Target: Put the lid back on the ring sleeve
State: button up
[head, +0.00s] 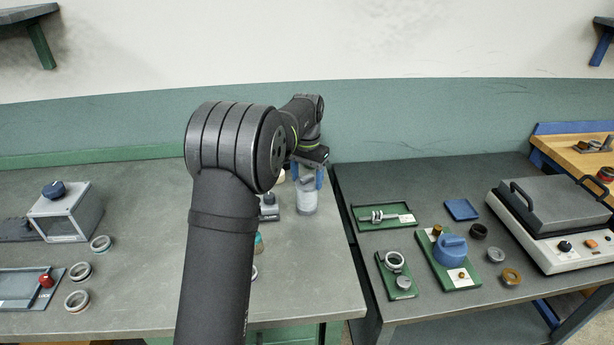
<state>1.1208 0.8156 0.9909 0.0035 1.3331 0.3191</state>
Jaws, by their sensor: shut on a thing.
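My gripper (307,178) is at the right part of the left bench, pointing down, with its blue fingers on either side of a small pale piece that looks like the lid (307,173). The fingers are shut on it. Directly below is a pale, upright cylinder (307,203), which looks like the ring sleeve, near the bench's right edge. The piece and the cylinder are small and partly covered by the fingers, so I cannot tell whether they touch.
A small dark device (269,209) stands left of the cylinder, partly behind my arm. Several rings and a grey box (66,215) are at the left. A gap separates the right bench (440,320), which holds green fixtures and a hinged grey machine (555,215).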

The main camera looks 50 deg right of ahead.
jog(key=shift+f, duration=0.1)
dwell(0.7)
jog(key=o, duration=1.3)
jog(key=shift+o, duration=0.2)
jog(key=shift+r, duration=3.55)
grip_shut()
jog(key=shift+f, duration=0.2)
